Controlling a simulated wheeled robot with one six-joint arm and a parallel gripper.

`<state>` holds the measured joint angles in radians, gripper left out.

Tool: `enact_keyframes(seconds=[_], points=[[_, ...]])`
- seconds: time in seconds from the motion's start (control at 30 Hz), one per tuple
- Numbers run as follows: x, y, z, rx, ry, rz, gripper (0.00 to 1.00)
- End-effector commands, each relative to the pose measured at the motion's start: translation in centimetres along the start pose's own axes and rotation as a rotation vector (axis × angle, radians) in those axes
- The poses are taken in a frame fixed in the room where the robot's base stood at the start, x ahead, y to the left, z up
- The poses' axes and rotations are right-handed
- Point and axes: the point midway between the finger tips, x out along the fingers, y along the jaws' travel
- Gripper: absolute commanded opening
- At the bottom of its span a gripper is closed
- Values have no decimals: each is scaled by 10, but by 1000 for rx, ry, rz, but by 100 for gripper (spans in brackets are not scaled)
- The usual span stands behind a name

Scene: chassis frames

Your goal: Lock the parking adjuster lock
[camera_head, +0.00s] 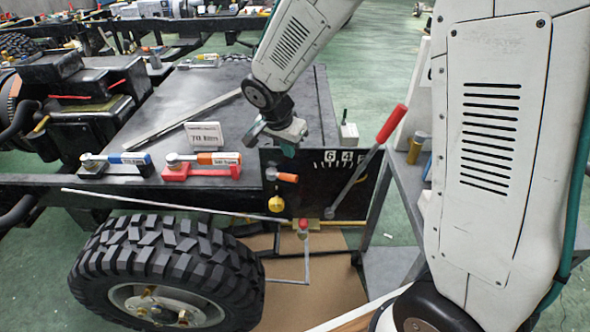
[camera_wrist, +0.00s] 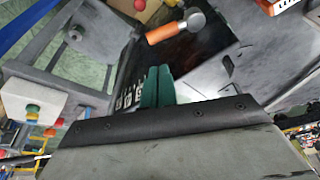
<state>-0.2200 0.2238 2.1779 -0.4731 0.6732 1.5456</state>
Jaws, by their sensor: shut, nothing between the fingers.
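My gripper (camera_head: 292,143) hangs over the upper edge of a black panel (camera_head: 335,200) at the front corner of the chassis. Its teal fingers (camera_wrist: 158,88) are together and empty in the wrist view. A small orange-handled lever (camera_head: 284,177) with a grey round head sits on the panel just below the gripper. It also shows in the wrist view (camera_wrist: 172,29), beyond the fingertips and apart from them. No label names the parking adjuster lock, so I cannot tell for certain that this lever is it.
A long lever with a red grip (camera_head: 392,123) slants up at the panel's right. A yellow knob (camera_head: 276,204) and a red knob (camera_head: 303,225) sit lower. Red (camera_head: 202,172) and blue-handled (camera_head: 115,170) clamps lie left on the chassis above a tyre (camera_head: 170,268).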

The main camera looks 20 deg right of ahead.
Motion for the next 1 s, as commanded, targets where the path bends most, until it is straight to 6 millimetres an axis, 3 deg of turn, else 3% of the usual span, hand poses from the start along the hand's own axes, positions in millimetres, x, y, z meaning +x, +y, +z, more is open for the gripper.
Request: enact_keyframes(seconds=[0.27, 0.7, 1.0], points=[[8, 1, 0, -1, -1, 2, 0], [82, 1, 1, -2, -4, 4, 0], [100, 1, 0, -1, -3, 0, 0]])
